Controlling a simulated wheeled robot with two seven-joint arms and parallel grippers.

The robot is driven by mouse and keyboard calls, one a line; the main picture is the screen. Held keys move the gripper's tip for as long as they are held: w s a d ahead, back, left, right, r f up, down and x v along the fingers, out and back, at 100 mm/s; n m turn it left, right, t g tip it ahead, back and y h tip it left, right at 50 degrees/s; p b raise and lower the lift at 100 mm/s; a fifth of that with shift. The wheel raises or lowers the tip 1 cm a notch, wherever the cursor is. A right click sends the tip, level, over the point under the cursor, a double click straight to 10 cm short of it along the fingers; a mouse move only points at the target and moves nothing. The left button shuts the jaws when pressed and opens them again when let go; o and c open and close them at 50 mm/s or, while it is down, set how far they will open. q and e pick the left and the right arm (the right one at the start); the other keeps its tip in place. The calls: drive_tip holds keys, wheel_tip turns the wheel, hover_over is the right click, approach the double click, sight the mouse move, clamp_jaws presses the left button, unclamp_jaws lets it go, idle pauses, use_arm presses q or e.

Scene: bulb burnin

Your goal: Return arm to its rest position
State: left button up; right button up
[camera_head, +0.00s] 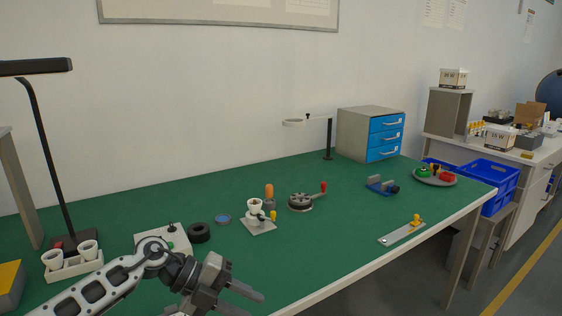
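My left arm (95,292) comes in from the lower left, over the front edge of the green table (330,240). My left gripper (254,304) is at the bottom of the view, with its two fingers apart and nothing visible between them. The lower finger is partly cut off by the picture's edge. My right arm and gripper are not in view.
Near my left arm are a white tray with cups (72,266), a switch box (172,240) and a black ring (199,233). Farther right are a white socket stand (257,224), a round fixture (300,202) and a metal strip (400,233). The table's front middle is clear.

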use_arm(q)
drive_tip(key=s+d+r+n+t+h, duration=0.2)
drive_tip(key=s+d+n+t+h, duration=0.3)
drive_tip(key=d+n+t+h, duration=0.3)
drive_tip(key=s+a+f+n+t+y, duration=0.2)
drive_tip(key=s+a+f+n+y, duration=1.3)
drive_tip(key=n, duration=0.7)
wheel_tip(320, 180, down, 4)
drive_tip(key=shift+s+a+r+n+y, duration=0.1)
drive_tip(key=shift+s+a+n+y, duration=0.2)
drive_tip(key=shift+s+y, duration=0.35)
